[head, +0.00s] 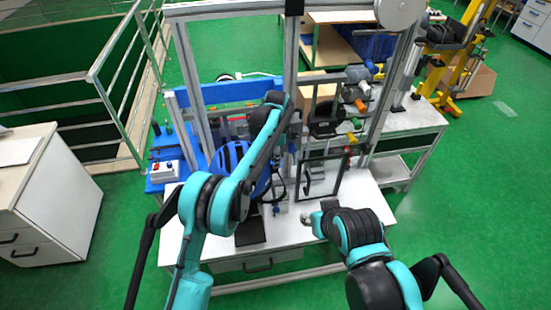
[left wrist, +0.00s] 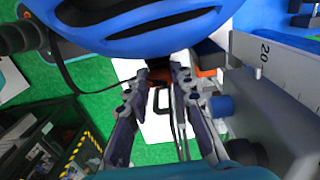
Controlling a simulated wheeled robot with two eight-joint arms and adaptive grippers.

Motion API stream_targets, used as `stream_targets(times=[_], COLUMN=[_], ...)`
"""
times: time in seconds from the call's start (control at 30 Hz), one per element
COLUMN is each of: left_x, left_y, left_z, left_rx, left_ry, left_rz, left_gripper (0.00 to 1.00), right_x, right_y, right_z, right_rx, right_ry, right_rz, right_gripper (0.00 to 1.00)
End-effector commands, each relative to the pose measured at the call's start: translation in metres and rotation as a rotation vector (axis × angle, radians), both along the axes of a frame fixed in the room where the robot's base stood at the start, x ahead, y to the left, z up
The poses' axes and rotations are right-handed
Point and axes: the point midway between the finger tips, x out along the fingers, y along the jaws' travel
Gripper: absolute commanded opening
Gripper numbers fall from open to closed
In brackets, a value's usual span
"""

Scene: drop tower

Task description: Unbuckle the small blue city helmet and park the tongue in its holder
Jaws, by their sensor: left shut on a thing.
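The blue helmet (head: 228,158) sits in the test rig, partly behind my left arm in the head view. Its underside rim fills the top of the left wrist view (left wrist: 140,28). A dark strap (left wrist: 68,72) hangs from it and runs to my left gripper (left wrist: 166,76). That gripper is just below the helmet, shut on a small dark, reddish piece at the strap, which looks like the buckle. The fingers hide most of it, so I cannot tell whether it is latched. My right gripper (head: 318,221) is low over the white table; its fingers are too small to read. I cannot make out the tongue holder.
A grey metal rail with a scale (left wrist: 262,75) and a blue knob (left wrist: 221,106) stand close right of my left gripper. Metal uprights (head: 290,60) frame the helmet. A black frame (head: 325,178) stands on the white table (head: 290,228).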

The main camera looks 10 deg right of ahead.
Motion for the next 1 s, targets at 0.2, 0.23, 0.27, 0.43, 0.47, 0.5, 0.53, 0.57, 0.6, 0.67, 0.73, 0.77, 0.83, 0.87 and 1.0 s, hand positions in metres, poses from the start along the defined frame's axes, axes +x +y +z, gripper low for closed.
stream_targets(times=[0.2,0.23,0.27,0.43,0.47,0.5,0.53,0.57,0.6,0.67,0.73,0.77,0.83,0.87,1.0], left_x=[0.0001,0.0001,0.0001,0.0,0.0,0.0,0.0,0.0,0.0,0.0,0.0,0.0,0.0,0.0,0.0], left_y=[0.0002,0.0002,0.0002,0.0002,0.0002,0.0002,0.0001,0.0001,0.0001,0.0001,0.0001,0.0001,0.0001,0.0001,0.0001], left_z=[-0.0013,-0.0013,-0.0013,-0.0012,-0.0012,-0.0012,-0.0012,-0.0012,-0.0012,-0.0013,-0.0013,-0.0012,-0.0013,-0.0013,-0.0013], left_rx=[0.0,0.0,0.0,0.0,0.0,0.0,0.0,0.0,0.0,0.0,0.0,0.0,0.0,0.0,0.0], left_ry=[0.0,0.0,0.0,0.0,0.0,0.0,0.0,0.0,0.0,0.0,0.0,0.0,0.0,0.0,0.0], left_rz=[0.0,0.0,0.0,0.0,0.0,0.0,0.0,0.0,0.0,0.0,0.0,0.0,0.0,0.0,0.0], left_gripper=[0.07,0.07,0.07,0.07,0.07,0.26,0.33,0.41,0.47,0.47,0.47,0.47,0.47,0.47,0.47], right_x=[0.0,0.0,0.0,0.0,0.0,-0.0001,-0.0001,-0.0001,-0.0001,-0.0001,0.0,0.0,0.0,0.0,-0.0001], right_y=[0.0,0.0,0.0,0.0,0.0,0.0,0.0,0.0,0.0,0.0,0.0,0.0,0.0,0.0,0.0], right_z=[-0.0009,-0.0007,-0.0007,-0.0007,-0.0007,-0.0008,-0.0008,-0.0008,-0.0008,-0.0008,-0.0007,-0.0007,-0.0007,-0.0007,-0.0008], right_rx=[0.0,0.0,0.0,0.0,0.0,0.0,0.0,0.0,0.0,0.0,0.0,0.0,0.0,0.0,0.0], right_ry=[0.0,0.0,0.0,0.0,0.0,0.0,0.0,0.0,0.0,0.0,0.0,0.0,0.0,0.0,0.0], right_rz=[0.0,0.0,0.0,0.0,0.0,0.0,0.0,0.0,0.0,0.0,0.0,0.0,0.0,0.0,0.0], right_gripper=[0.4,0.4,0.4,0.4,0.4,0.4,0.4,0.4,0.4,0.4,0.4,0.4,0.4,0.4,0.4])
